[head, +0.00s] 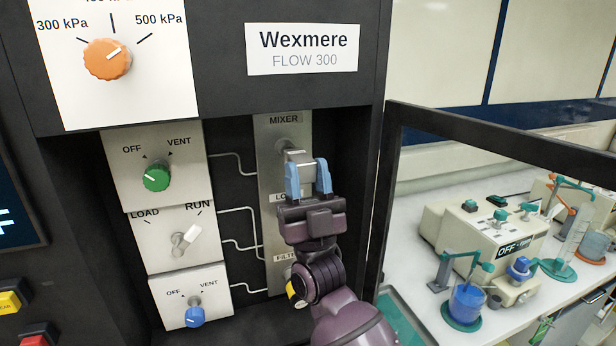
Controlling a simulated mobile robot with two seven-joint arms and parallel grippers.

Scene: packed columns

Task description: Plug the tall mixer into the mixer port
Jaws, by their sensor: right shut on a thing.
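The grey vertical port panel (268,135) stands in the recess of the dark cabinet, with the label MIXER at its top. The mixer port (287,144) is just below that label and partly hidden. My right gripper (308,180) is in front of the panel, with blue fingertips shut on a light grey block, the mixer (299,157). The mixer's far end is at or very close to the port; I cannot tell whether it is seated. My gripper covers most of the lower port labels. My left gripper is not in view.
Left of the panel are a green knob (157,177), a white toggle lever (187,238) and a blue knob (194,316). An orange pressure knob (108,60) is above. A dark door frame (480,138) stands right of the recess, before a bench with lab equipment (490,235).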

